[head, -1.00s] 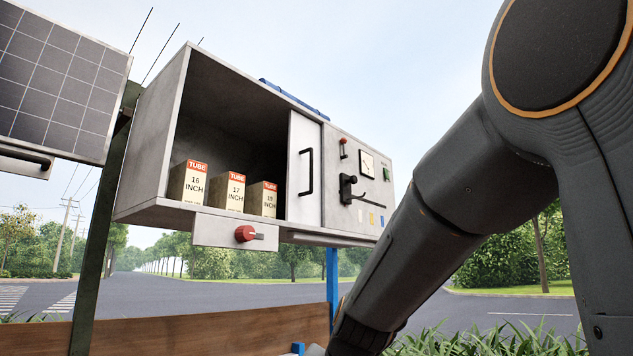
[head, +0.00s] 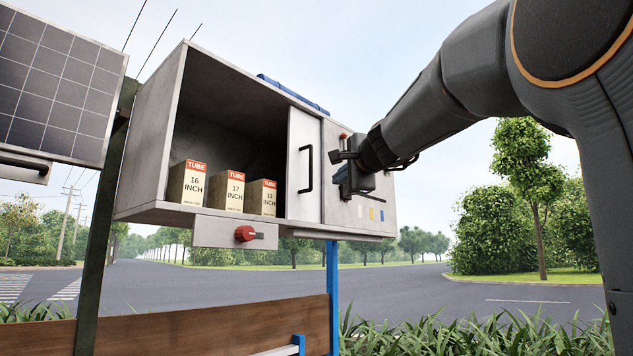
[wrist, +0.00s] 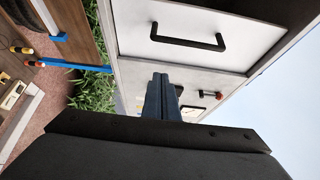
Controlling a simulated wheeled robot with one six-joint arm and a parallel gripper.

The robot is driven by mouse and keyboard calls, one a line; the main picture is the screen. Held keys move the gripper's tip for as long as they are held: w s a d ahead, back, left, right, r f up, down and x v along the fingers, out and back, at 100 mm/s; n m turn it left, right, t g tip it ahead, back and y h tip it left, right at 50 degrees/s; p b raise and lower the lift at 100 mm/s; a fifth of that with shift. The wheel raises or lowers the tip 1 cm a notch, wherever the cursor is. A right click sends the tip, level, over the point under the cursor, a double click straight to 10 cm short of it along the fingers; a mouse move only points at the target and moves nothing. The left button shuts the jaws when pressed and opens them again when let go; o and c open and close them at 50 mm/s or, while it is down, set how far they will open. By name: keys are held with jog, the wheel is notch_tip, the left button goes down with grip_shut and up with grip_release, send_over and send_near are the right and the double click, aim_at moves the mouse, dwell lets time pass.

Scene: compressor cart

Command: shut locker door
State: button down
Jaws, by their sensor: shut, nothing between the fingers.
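The grey metal locker (head: 150,128) hangs open, with its dark inside showing. Its pale door panel (head: 305,195) stands at the right end of the opening and looks like a sliding door. A black bar handle (head: 306,169) is upright on the door. In the wrist view the door (wrist: 215,51) and its handle (wrist: 190,42) are at the top. My gripper (head: 342,172) is shut and empty, to the right of the handle and apart from it, in front of the control panel. Its closed fingers (wrist: 161,84) show in the wrist view below the handle.
Several boxes, labelled 16 (head: 189,185), 17 (head: 226,192) and 19 inch (head: 261,198), stand inside the locker. A red knob (head: 244,233) sits on a plate below. A solar panel (head: 60,85) is at left. My arm partly hides the control panel (head: 372,222).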

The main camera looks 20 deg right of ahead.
aim_at(303, 195)
jog(key=w+a+p, duration=0.3)
jog(key=w, duration=0.2)
jog(key=shift+w+a, duration=0.2)
jog(key=shift+a, duration=0.15)
jog(key=shift+p, duration=0.45)
